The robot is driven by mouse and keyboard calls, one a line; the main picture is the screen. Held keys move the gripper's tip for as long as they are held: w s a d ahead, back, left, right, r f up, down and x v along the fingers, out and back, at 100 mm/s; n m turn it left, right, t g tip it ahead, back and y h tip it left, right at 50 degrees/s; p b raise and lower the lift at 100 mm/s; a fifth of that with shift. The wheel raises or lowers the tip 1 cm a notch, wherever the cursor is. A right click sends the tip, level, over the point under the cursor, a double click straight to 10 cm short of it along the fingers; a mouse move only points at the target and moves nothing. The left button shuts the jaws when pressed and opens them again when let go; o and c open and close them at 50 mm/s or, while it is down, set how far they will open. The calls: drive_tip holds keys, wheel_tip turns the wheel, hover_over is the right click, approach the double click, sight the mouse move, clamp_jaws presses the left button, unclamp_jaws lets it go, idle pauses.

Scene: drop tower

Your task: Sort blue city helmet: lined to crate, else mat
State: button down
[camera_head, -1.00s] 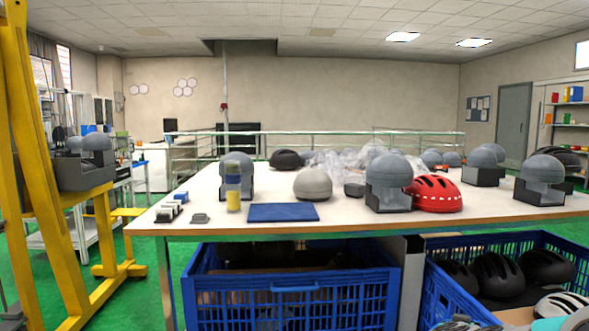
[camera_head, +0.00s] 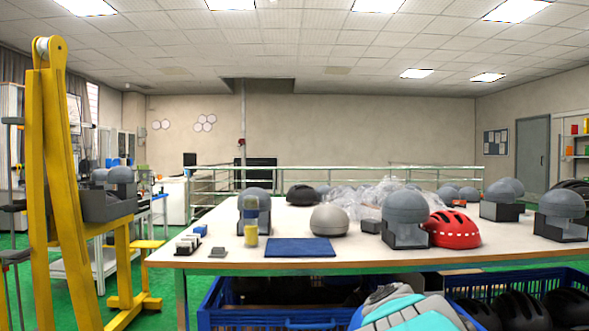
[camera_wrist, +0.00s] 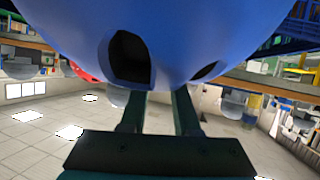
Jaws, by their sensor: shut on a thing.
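A blue helmet (camera_wrist: 190,40) fills the upper part of the wrist view. It has a smooth outer shell with dark vent openings, and its inside is hidden, so I cannot tell whether it is lined. My gripper (camera_wrist: 158,100) is shut on the edge of this helmet. The head view does not show the held helmet. A flat dark blue mat (camera_head: 300,247) lies bare at the table's front. A blue crate (camera_head: 225,318) stands under the table, its contents mostly in shadow. Another blue crate (camera_head: 555,280) at the lower right holds dark helmets.
The white table (camera_head: 370,258) carries grey headforms, a red helmet (camera_head: 454,229), a grey helmet (camera_head: 329,219), a yellow-labelled cylinder (camera_head: 251,235) and crumpled clear plastic (camera_head: 370,197). A yellow tower frame (camera_head: 62,180) stands at the left. Part of my arm covers the lower middle.

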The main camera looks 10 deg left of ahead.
drive_tip(key=w+a+r+n+g+y, duration=0.1)
drive_tip(key=a+r+n+y, duration=0.55)
drive_tip(key=a+r, duration=0.9)
drive_tip(key=s+a+r+n+g+y, duration=0.5)
drive_tip(key=s+a+r, duration=0.5)
drive_tip(key=r, duration=0.4)
drive_tip(key=shift+s+r, duration=0.35)
drive_tip(key=shift+s, duration=0.45)
drive_tip(key=shift+s+a+r+n+g+y, duration=0.25)
drive_tip(key=shift+s+a+n+g, duration=0.15)
drive_tip(key=shift+s, duration=0.25)
drive_tip(key=shift+s+a+r, duration=0.1)
drive_tip(key=shift+s+a, duration=0.2)
drive_tip(key=shift+s, duration=0.4)
drive_tip(key=shift+s+a+r+n+g+b, duration=0.15)
drive_tip(key=shift+s+a+n+g, duration=0.15)
drive_tip(key=shift+s, duration=0.3)
drive_tip(key=shift+s+a+r+n+g+b, duration=0.15)
drive_tip(key=shift+s+a+n+g, duration=0.1)
drive_tip(key=shift+s, duration=0.35)
drive_tip(key=shift+s+a+r+y, duration=0.15)
drive_tip(key=shift+s+y, duration=0.2)
drive_tip(key=shift+y, duration=0.05)
